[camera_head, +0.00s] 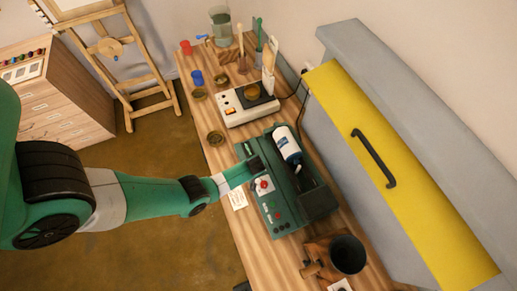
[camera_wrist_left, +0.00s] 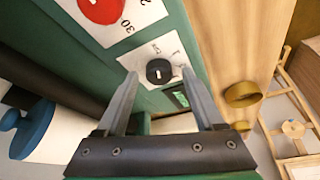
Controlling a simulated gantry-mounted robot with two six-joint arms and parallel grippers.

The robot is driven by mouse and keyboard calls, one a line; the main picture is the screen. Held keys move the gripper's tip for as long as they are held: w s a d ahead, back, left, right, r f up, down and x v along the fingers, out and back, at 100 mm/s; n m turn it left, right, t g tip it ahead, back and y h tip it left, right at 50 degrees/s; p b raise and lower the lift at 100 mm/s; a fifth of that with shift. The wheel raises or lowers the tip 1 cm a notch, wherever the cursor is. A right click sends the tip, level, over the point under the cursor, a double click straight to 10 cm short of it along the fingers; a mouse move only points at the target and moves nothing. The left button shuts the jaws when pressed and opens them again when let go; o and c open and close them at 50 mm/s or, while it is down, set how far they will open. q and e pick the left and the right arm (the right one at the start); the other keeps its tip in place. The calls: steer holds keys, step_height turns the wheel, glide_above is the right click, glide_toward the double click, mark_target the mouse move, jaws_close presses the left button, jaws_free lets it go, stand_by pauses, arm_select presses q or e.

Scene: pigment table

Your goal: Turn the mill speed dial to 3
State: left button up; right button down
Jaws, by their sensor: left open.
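In the left wrist view, a black dial (camera_wrist_left: 159,71) with a white pointer mark sits on a white label plate. Its lettering is too small to read surely. Beside it is a larger red dial (camera_wrist_left: 104,8) with numbers such as 30; it also shows in the head view (camera_head: 262,184). My left gripper (camera_wrist_left: 160,76) is open, its two fingers on either side of the black dial; contact cannot be told. My right gripper is not in view.
A small green display (camera_wrist_left: 181,99) is near the black dial. A beige device (camera_head: 240,105) stands behind the mill, and a dark pot (camera_head: 347,254) stands in front. Small brass bowls (camera_head: 215,138) lie along the table's left side. A grey and yellow hood (camera_head: 385,165) borders the right.

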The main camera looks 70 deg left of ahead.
arm_select(q)
steer(key=shift+c, duration=0.3)
jaws_close()
